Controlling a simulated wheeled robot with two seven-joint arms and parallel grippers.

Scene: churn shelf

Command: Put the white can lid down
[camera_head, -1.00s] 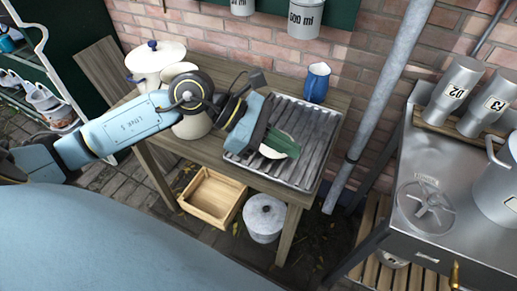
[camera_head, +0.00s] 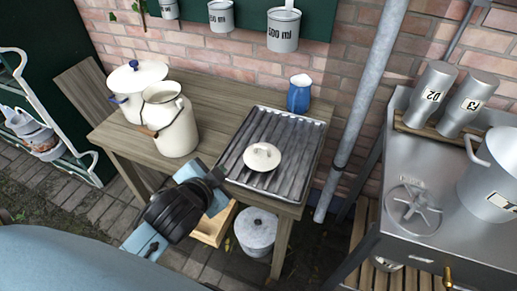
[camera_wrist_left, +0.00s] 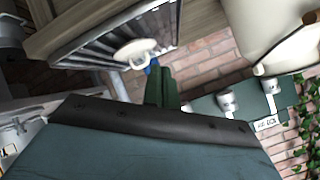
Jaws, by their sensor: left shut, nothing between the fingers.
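The white can lid (camera_head: 262,157) lies on the slatted metal draining rack (camera_head: 300,152) on the wooden table, its handle on top. It also shows in the left wrist view (camera_wrist_left: 132,52), on the rack. My left gripper (camera_head: 208,186) is in front of the table's near edge, to the left of the lid and apart from it. In the left wrist view its green fingers (camera_wrist_left: 160,88) are together with nothing between them. A cream milk can (camera_head: 176,128) stands open-topped on the table left of the rack. My right gripper is not in view.
A white lidded pot (camera_head: 136,84) stands behind the milk can, and a blue jug (camera_head: 299,93) behind the rack. A wooden crate (camera_head: 215,228) and a grey lidded pot (camera_head: 256,232) are below. A diagonal pipe (camera_head: 368,90) stands right of the table.

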